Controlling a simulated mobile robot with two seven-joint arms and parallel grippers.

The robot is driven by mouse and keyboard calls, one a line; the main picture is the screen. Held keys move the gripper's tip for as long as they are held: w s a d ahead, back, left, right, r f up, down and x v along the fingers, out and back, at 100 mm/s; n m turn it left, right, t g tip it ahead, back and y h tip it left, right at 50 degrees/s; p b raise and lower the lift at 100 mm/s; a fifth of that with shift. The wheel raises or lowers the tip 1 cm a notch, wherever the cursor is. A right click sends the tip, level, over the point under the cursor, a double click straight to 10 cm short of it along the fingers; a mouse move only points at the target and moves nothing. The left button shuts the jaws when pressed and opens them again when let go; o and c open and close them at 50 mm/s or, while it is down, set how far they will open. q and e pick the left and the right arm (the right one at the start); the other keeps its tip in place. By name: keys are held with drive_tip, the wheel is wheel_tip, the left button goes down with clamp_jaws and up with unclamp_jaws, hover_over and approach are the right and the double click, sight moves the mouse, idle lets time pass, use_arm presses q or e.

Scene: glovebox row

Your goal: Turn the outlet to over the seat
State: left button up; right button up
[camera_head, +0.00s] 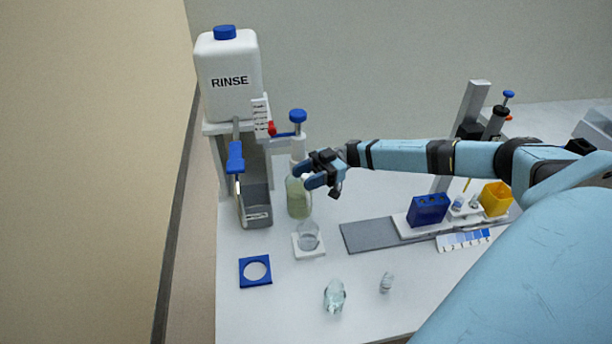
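A dispenser with a blue knob (297,116) stands on a bottle of pale green liquid (297,204). Its blue outlet arm (284,134) points left and ends in a red tip (271,128), near the rinse stand. A small clear beaker (308,230) stands on a white square seat (311,253) in front of the bottle. My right gripper (306,177) reaches in from the right, at the bottle's upper part and below the outlet arm. Its two fingertips look apart with nothing seen between them; whether they touch the bottle is unclear. My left gripper is not in view.
A white RINSE tank (229,75) with a blue-handled tap (235,158) stands left of the bottle. A blue square holder (255,282) lies in front. Clear glass pieces (334,296) (386,283) lie near the front. A grey rail (370,237) and blue rack (428,209) are right.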

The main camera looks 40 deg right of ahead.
drive_tip(key=shift+d, duration=0.1)
drive_tip(key=d+b, duration=0.1)
drive_tip(key=d, duration=0.6)
drive_tip(key=shift+s+d+b, duration=0.15)
drive_tip(key=shift+s+b, duration=0.15)
drive_tip(key=shift+s, duration=0.15)
drive_tip(key=shift+s+f, duration=0.1)
idle(0.4)
